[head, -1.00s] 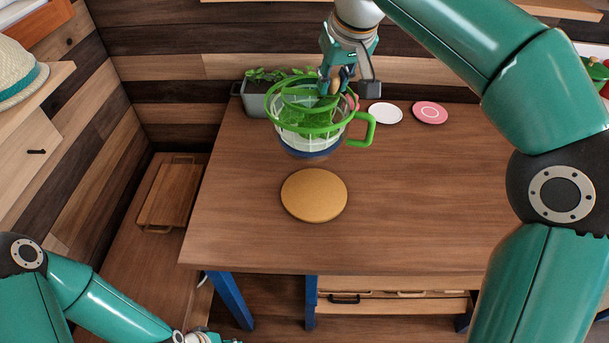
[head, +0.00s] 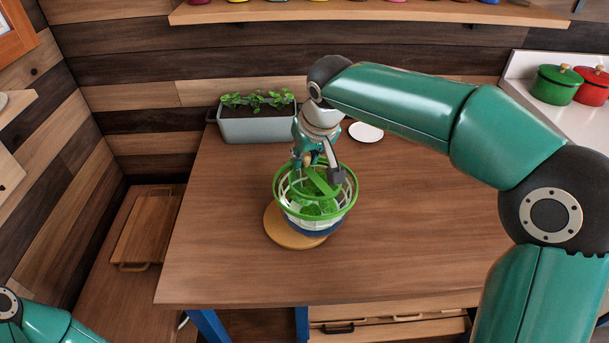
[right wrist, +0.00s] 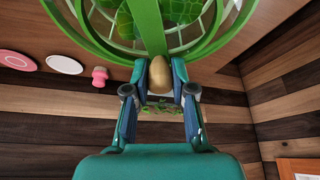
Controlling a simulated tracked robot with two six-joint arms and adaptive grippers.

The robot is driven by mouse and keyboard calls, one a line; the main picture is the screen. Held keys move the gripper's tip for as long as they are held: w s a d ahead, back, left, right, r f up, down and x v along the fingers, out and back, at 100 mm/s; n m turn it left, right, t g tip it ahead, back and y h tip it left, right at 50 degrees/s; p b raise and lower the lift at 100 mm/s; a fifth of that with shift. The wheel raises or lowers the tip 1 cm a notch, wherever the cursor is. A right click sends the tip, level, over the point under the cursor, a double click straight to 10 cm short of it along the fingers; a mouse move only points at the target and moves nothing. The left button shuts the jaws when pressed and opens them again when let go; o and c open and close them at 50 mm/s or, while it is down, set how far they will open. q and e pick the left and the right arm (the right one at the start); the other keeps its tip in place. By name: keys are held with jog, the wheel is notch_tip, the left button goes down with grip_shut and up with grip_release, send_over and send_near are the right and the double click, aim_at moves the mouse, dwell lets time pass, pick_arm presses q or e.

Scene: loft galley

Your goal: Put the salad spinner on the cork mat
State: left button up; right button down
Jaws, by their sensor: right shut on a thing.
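The salad spinner (head: 345,205) has a green rim, a pale slatted basket with green leaves inside, and a blue base. It is over the right part of the round cork mat (head: 277,233); the mat shows at its left and front. I cannot tell whether the base touches the mat. My right gripper (head: 318,173) is shut on the spinner's tan knob from behind and above. In the right wrist view the knob (right wrist: 160,74) is between the two fingers, with the green bar and rim beyond. My left gripper is out of view.
A grey planter (head: 255,125) stands at the table's back left. A white plate (head: 366,132) lies behind my right gripper. The wooden table (head: 420,245) is clear to the right and in front. A green pot (head: 555,85) and red pot (head: 594,88) stand on the right counter.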

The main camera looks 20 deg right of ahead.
aim_at(307, 169)
jog(key=shift+f+b, duration=0.3)
jog(key=shift+f, duration=1.95)
jog(key=c, duration=1)
grip_release()
jog(key=shift+o, duration=0.2)
jog(key=p+v, duration=0.1)
jog(key=v, duration=1.1)
